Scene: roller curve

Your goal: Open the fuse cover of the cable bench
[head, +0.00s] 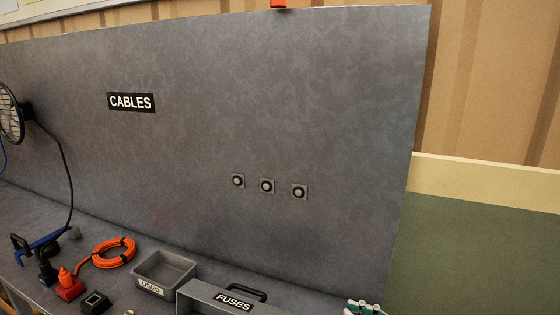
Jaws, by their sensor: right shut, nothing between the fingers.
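The grey fuse cover (207,298) is at the bottom middle of the head view, with a black FUSES label (233,302) on it. A black handle (246,288) stands at its upper edge. Its lower part is cut off by the picture edge, so I cannot tell whether it is open or shut. My left gripper is not in view.
A grey bin labelled USED (165,272) stands left of the cover. An orange cable coil (106,253), a red plug (69,286) and a black socket (95,302) lie further left. The upright CABLES panel (200,150) backs the bench. A caged lamp (11,113) hangs far left.

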